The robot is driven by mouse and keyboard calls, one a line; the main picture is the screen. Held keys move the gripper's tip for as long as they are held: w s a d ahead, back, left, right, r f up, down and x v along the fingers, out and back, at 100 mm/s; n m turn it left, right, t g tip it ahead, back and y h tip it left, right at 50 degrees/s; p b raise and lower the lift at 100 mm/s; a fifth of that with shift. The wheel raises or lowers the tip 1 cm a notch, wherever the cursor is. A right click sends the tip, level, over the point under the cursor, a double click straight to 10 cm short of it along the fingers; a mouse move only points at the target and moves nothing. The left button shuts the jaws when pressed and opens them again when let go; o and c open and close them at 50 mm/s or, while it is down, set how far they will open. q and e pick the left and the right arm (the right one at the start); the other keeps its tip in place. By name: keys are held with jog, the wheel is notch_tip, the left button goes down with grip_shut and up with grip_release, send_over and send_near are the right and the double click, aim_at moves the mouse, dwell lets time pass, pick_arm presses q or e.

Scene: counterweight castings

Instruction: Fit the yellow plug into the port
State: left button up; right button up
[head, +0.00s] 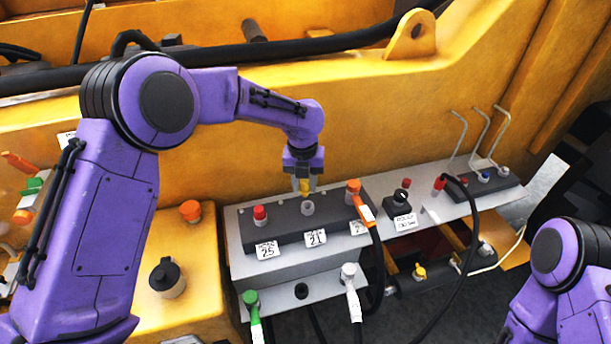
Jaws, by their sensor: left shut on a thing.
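My left gripper (304,186) points straight down above the dark strip on the grey box. It is shut on the yellow plug (305,188), which is small and mostly covered by the fingers. Right below the plug is a grey round port (308,208), in the middle of the strip, behind the label 21. The plug looks upright and roughly in line with the port. I cannot tell whether its lower end touches the port's rim. My right arm shows at the lower right, but its gripper is outside the view.
A red plug (260,214) stands left of the port and an orange plug (353,187) right of it. An orange connector with a black cable (363,209) hangs at the right. Green (250,300) and white (348,271) connectors sit on the front face. A yellow wall rises behind.

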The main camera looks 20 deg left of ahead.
aim_at(307, 191)
pick_arm(q)
jog(key=shift+g, duration=0.3)
jog(key=w+f, duration=0.1)
jog(key=f, duration=0.1)
jog(key=w+f+b, duration=0.1)
jog(key=f, duration=0.1)
jog(key=w+f, duration=0.2)
jog(key=shift+w+f+b, duration=0.1)
jog(key=shift+f+b, duration=0.1)
jog(key=shift+b, duration=0.15)
jog(key=shift+s+r, duration=0.25)
jog(key=shift+s, duration=0.25)
jog(key=shift+s+r, duration=0.2)
jog(key=shift+s, duration=0.3)
jog(key=shift+w+f, duration=0.35)
jog(key=shift+w, duration=0.2)
jog(key=shift+s+r, duration=0.2)
jog(key=shift+s, duration=0.3)
jog(key=shift+w, duration=0.1)
pick_arm(e)
jog(key=shift+w+f, duration=0.85)
jog(key=shift+f, duration=0.2)
pick_arm(q)
jog(key=shift+w+f, duration=0.1)
pick_arm(e)
jog(key=shift+w, duration=0.1)
pick_arm(q)
jog(key=shift+p, duration=0.35)
